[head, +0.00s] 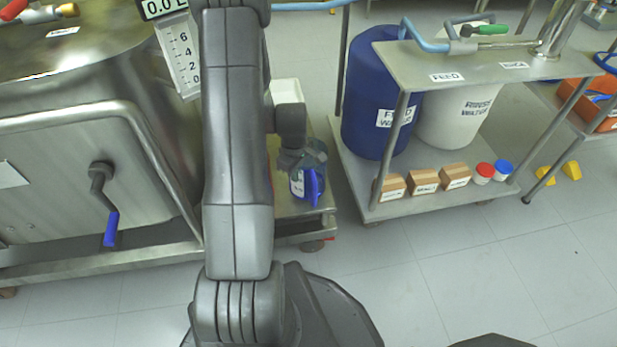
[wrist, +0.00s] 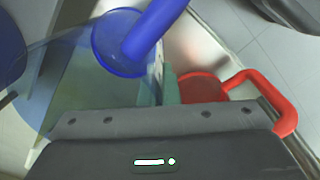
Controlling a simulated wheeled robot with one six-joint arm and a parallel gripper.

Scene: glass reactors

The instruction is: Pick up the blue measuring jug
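The blue measuring jug (head: 311,187) is at the low steel platform beside the reactor, just below my gripper (head: 300,163) in the head view. It has a clear body, a blue handle and a white label. In the wrist view the jug (wrist: 150,42) shows its blue handle, round blue part and see-through wall close to the camera. My gripper's greenish fingers (wrist: 160,88) are close together there, with the jug's thin labelled wall between them. The fingers look shut on that wall. I cannot tell whether the jug's base touches the platform.
A red handled vessel (wrist: 204,88) is right beside the fingers in the wrist view. The steel reactor (head: 90,140) stands left. A trolley (head: 420,205) to the right carries a blue drum (head: 368,90), a whitish drum (head: 450,125) and small boxes. Open floor lies at front right.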

